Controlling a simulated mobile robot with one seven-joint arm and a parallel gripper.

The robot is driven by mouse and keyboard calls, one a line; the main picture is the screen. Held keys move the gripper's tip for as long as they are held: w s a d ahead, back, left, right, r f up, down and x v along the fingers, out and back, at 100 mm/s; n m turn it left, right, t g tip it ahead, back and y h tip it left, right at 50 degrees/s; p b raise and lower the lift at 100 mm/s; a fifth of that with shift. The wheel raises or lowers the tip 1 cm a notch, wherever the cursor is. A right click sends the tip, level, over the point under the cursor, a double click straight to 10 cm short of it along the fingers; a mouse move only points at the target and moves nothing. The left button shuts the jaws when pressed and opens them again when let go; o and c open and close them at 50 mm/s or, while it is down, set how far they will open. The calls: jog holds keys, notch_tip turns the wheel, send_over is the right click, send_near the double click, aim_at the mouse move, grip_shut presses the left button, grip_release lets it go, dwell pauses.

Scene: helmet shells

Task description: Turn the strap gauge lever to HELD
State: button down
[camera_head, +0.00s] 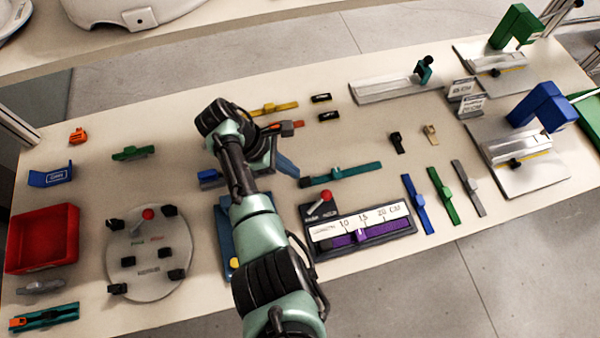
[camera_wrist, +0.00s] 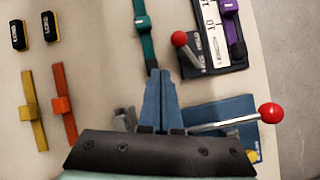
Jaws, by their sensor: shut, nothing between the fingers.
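The strap gauge (camera_head: 408,232) is a dark base with a white scale marked 10, 15 and 20 CM. A purple strap (camera_head: 375,235) lies along it. Its lever with a red ball (camera_head: 326,196) stands at the gauge's upper left; the lever's label is too small to read. In the wrist view the gauge's red ball (camera_wrist: 180,39) is beyond the fingertips, slightly right. My gripper (camera_head: 297,175) is shut and empty, apart from the lever; its blue fingers (camera_wrist: 155,74) show in the wrist view. My arm hides much of my gripper in the head view.
A blue fixture (camera_wrist: 238,108) with another red-ball lever (camera_wrist: 270,113) is close right of my fingers. A teal strap (camera_head: 345,173) lies above the gauge. A round plate (camera_head: 180,232) with a red knob is left. Blue, green and grey straps lie right of the gauge.

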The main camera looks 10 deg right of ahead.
jog(key=v, duration=0.6)
jog(key=shift+w+d+r+b, duration=0.25)
jog(key=shift+r+b, duration=0.05)
jog(key=shift+r, duration=0.1)
